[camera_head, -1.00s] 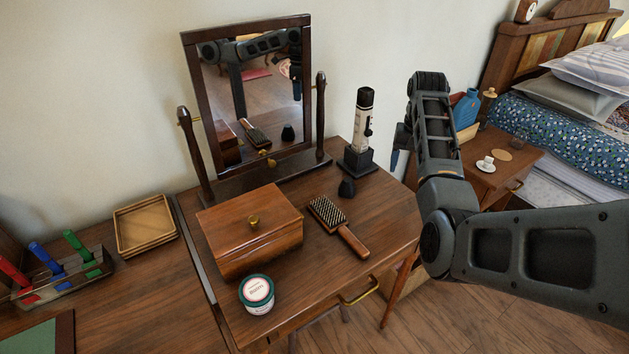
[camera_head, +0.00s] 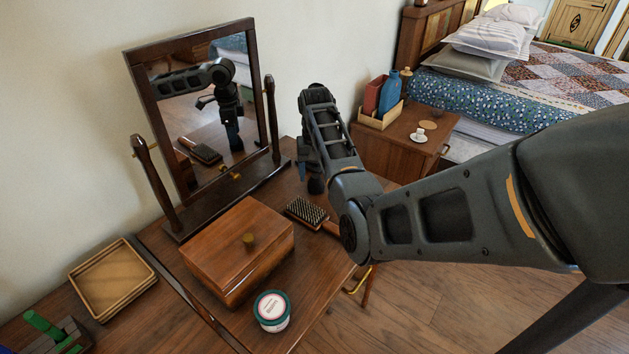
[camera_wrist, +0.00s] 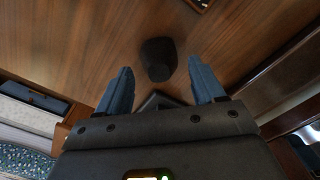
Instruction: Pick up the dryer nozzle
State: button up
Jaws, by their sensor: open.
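The dryer nozzle (camera_wrist: 158,60) is a small black rounded piece standing on the wooden dressing table (camera_wrist: 85,45). In the wrist view it lies just beyond my gripper (camera_wrist: 160,82), roughly centred between the two blue fingertips. The fingers are open and empty, and I cannot tell their height above the table.
A hairbrush (camera_head: 307,212), wooden box (camera_head: 238,250), jar (camera_head: 272,310) and tilting mirror (camera_head: 135,75) share the table. A nightstand (camera_head: 390,150) stands beyond.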

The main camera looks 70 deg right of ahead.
jog(key=shift+f, duration=1.1)
jog(key=c, duration=1)
jog(key=shift+o, duration=0.2)
jog(key=shift+r, duration=0.1)
